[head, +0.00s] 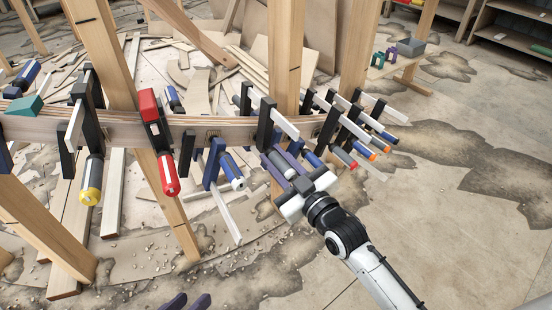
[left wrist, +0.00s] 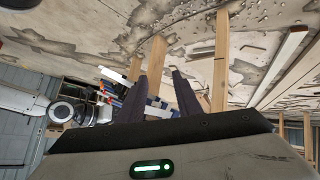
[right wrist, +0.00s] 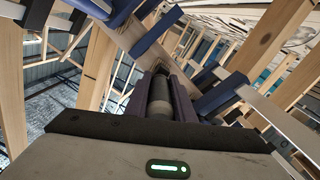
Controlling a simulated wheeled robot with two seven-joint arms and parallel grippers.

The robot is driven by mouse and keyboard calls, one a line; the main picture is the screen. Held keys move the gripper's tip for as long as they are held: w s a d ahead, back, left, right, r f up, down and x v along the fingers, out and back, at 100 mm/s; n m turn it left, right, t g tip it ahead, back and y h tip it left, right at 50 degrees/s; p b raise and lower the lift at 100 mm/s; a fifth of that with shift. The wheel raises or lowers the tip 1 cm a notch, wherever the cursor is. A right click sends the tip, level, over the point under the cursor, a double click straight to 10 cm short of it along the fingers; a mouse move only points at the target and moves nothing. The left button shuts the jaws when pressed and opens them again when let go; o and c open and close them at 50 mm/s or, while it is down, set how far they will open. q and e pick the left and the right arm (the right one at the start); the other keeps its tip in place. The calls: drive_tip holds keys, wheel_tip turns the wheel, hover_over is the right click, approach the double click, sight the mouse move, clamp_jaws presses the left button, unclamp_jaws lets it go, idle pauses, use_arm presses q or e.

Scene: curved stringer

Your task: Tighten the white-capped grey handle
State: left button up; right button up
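The grey handle (head: 281,162) belongs to a clamp on the curved wooden stringer (head: 236,131), right of the middle in the head view. My right gripper (head: 287,160) has its purple fingers along both sides of this handle. In the right wrist view the grey handle (right wrist: 159,98) lies lengthwise between the fingers, with no clear gap on either side.
A blue clamp (head: 213,165) and a red-handled clamp (head: 168,174) sit left of the grey handle. Several clamps with coloured caps crowd close on its right (head: 355,130). Wooden posts (head: 288,55) stand behind. The floor at right is open.

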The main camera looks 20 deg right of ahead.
clamp_jaws()
